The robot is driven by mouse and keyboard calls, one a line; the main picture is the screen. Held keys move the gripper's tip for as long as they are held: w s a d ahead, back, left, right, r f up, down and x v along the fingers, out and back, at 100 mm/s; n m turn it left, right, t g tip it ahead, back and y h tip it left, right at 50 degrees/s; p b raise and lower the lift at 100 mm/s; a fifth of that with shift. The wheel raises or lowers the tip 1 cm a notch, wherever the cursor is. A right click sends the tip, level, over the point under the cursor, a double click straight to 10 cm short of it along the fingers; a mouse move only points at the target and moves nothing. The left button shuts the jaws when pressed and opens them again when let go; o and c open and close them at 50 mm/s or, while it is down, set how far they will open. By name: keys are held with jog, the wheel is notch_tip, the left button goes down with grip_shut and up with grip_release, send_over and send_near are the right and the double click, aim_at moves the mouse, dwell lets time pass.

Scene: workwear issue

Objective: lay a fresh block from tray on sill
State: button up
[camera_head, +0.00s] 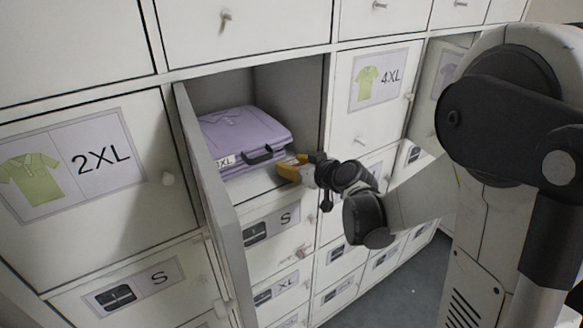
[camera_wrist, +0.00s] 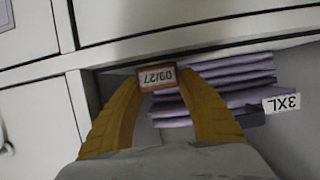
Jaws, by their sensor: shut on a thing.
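My gripper (camera_head: 292,168) has yellow fingers and is at the front right of an open locker compartment. In the wrist view, my gripper (camera_wrist: 158,82) is shut on a small red-brown block (camera_wrist: 157,77) with a white label reading 09/27, upside down in that view. The compartment floor (camera_head: 262,182) shows bare in front of a folded purple shirt stack (camera_head: 240,130); its front edge looks like the sill. The stack also shows beside the block in the wrist view (camera_wrist: 240,72), with a 3XL tag. Whether the block touches the floor cannot be told. No tray is visible.
The compartment's door (camera_head: 214,195) stands open on the left. A black handle-like piece (camera_head: 258,156) is at the stack's front. Closed lockers with knobs surround it, marked 2XL (camera_head: 100,158), 4XL (camera_head: 391,77) and S. Another door (camera_head: 440,70) stands ajar at right.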

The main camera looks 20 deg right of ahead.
jog(key=shift+s+r, duration=0.1)
jog(key=shift+f, duration=0.2)
jog(key=o, duration=0.9)
